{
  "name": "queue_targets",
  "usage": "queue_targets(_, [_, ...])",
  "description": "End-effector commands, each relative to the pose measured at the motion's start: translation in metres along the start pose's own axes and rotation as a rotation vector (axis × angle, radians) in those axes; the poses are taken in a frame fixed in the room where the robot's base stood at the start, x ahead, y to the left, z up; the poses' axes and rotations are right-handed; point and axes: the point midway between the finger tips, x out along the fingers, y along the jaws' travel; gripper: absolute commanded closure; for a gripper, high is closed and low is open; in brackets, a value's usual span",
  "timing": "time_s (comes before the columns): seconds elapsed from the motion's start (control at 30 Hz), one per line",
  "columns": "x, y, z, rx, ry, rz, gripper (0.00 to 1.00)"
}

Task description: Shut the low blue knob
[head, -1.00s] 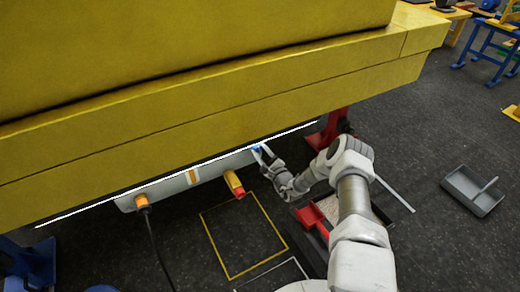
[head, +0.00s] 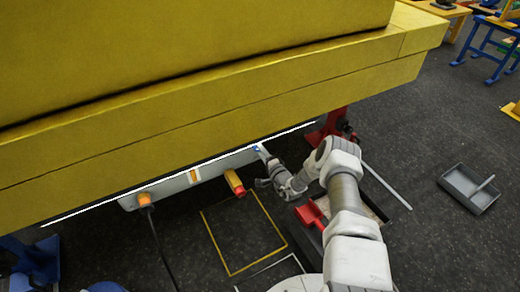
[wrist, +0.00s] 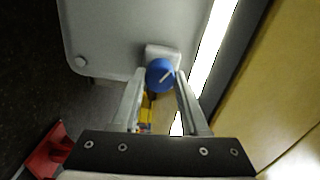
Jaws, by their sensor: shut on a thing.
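In the head view the knob (head: 257,148) is a small blue spot under the yellow boom, at the right end of the grey panel (head: 215,174), partly hidden by my gripper (head: 262,153).
The yellow boom (head: 210,120) overhangs the panel, with a bright white strip along its lower edge. A red stand (head: 325,128) is close right. A grey tray (head: 468,188) lies on the floor.

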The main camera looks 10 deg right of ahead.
Motion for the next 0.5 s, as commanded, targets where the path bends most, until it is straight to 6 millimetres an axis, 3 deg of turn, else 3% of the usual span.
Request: queue_targets(0.5, [-0.0007,-0.0009,0.0,-0.492,0.0,0.001,1.0])
